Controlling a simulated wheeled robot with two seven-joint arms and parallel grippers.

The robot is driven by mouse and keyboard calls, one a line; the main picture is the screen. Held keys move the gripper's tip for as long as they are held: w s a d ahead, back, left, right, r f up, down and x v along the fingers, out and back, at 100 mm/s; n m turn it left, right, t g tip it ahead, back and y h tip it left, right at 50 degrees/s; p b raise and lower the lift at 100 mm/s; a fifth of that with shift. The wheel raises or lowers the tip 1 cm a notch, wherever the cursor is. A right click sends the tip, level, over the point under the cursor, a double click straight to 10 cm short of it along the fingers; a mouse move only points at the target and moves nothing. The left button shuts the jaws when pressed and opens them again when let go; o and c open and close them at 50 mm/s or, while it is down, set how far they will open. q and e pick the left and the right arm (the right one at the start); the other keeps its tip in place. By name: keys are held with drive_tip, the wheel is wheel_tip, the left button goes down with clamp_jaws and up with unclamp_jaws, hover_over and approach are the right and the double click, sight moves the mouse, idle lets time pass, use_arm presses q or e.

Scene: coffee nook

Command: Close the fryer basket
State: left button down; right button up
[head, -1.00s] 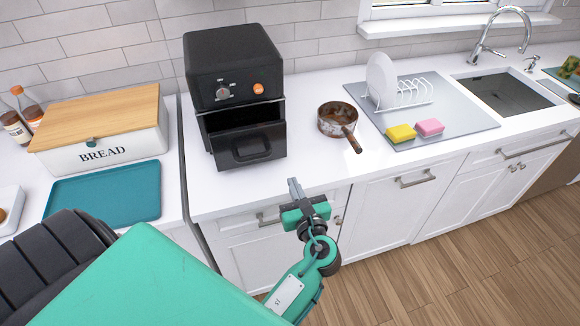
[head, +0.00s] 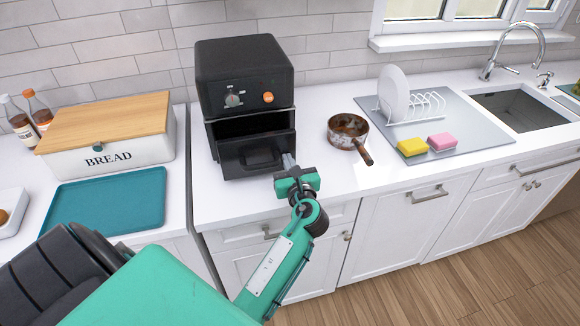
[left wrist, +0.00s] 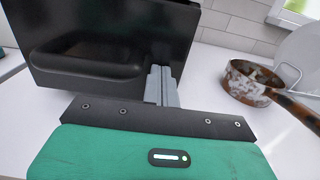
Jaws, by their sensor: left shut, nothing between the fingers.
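The black air fryer (head: 245,70) stands on the counter. Its basket (head: 255,152) is pulled part-way out, with a dark gap above its front. My left gripper (head: 288,160) is shut and empty at the right edge of the basket front, to the right of the handle (head: 263,160). In the left wrist view the shut fingers (left wrist: 161,85) are at the right side of the black basket front (left wrist: 105,45). I cannot tell whether they touch it. My right gripper is not in view.
A rusty pot (head: 347,131) stands right of the fryer, its handle toward the counter front. A dish rack (head: 425,106) and two sponges sit on a grey mat (head: 465,125). A bread box (head: 105,153) and teal tray (head: 108,202) are at left.

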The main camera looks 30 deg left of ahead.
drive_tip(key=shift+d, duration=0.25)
